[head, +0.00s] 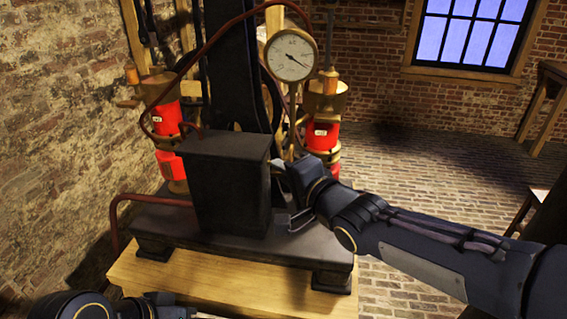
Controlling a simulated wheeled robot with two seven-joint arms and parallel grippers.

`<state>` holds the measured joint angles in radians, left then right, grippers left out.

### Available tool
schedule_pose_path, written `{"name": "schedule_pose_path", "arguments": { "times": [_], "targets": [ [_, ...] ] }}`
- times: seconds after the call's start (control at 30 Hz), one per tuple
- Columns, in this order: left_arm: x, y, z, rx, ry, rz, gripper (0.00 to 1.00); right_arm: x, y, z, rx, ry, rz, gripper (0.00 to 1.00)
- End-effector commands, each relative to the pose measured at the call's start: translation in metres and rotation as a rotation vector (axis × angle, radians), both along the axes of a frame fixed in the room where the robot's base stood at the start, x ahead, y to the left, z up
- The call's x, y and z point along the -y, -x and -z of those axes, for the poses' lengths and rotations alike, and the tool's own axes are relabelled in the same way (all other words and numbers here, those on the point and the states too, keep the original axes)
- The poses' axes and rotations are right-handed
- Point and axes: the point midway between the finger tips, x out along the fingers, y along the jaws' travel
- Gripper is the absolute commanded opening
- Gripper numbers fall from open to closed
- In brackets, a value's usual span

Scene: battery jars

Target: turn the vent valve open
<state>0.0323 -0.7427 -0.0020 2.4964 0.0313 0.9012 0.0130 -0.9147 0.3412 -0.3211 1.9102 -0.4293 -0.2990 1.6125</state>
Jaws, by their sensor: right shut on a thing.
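My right gripper (284,193) reaches in from the right and is at the right side of the black box (229,185), below the gauge. It is shut on a small part there, which I take to be the vent valve; the hand and the box hide nearly all of it, so its angle cannot be told. The round white pressure gauge (291,54) stands above on a brass stem, its needle pointing to the lower right. My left gripper (183,313) is low at the bottom edge, mostly cut off, and its jaws cannot be made out.
The machine's dark base (180,225) rests on a pale wooden block (200,283). Red and brass cylinders stand at the left (167,118) and right (322,134) behind the box. A dark red pipe (150,199) bends round the left side. Brick floor (440,165) is open at right.

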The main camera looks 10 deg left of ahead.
Motion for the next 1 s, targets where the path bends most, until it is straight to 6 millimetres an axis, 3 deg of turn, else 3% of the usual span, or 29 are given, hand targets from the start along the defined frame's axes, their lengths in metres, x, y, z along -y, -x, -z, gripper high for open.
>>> {"name": "schedule_pose_path", "arguments": {
  "times": [1.0],
  "targets": [
    [0.000,0.000,-0.043,0.000,0.000,0.000,0.36,0.000,-0.002,-0.003,0.007,0.960,0.003,0.00]
  ]
}}
